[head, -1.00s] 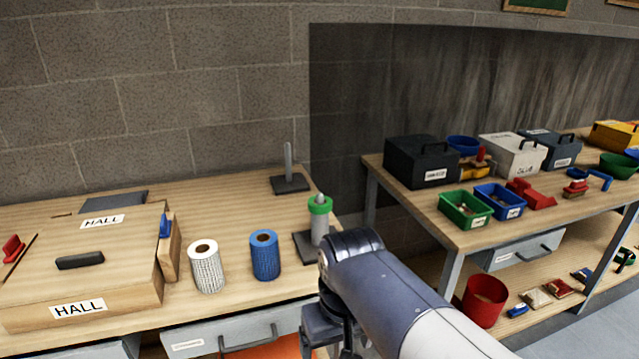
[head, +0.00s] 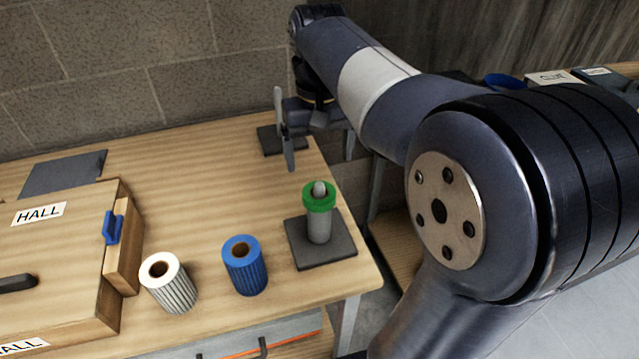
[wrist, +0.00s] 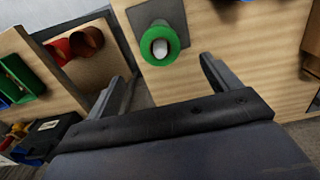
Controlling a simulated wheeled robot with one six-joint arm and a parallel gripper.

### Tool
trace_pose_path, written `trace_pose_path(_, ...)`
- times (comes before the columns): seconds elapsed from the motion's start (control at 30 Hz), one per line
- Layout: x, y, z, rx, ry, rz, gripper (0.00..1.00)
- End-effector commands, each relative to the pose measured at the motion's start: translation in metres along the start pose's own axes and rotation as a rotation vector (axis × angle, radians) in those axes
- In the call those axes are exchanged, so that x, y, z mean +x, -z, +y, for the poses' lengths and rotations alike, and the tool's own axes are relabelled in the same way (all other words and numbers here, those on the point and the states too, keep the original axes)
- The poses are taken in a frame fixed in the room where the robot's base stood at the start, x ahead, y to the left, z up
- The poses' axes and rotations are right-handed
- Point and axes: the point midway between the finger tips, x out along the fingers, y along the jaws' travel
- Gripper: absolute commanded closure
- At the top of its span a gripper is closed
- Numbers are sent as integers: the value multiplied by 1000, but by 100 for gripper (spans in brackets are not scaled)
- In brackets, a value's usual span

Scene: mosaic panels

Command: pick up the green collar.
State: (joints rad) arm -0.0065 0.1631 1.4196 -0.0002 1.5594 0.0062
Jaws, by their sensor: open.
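The green collar (head: 319,197) sits around the top of a grey post (head: 319,229) that stands upright on a dark square base (head: 320,250) near the bench's right end. My gripper (head: 287,130) is behind and a little left of the collar, above the bench, apart from it and empty. In the wrist view the green collar (wrist: 160,45) shows from above around the pale post tip, beyond the open fingers of my gripper (wrist: 165,85).
A blue roll (head: 245,268) and a white roll (head: 168,285) stand left of the post. A wooden box (head: 70,250) labelled HALL is farther left. Another dark base (head: 268,140) lies behind, partly hidden by my gripper. The bench between is clear.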

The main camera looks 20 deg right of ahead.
Motion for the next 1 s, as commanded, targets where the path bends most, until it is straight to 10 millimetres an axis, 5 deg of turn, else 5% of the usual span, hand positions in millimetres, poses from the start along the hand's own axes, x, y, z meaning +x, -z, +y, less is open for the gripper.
trace_pose_path(0.63,83,1,0,0,0,-3,16)
trace_pose_path(1.0,92,2,0,0,0,1,18)
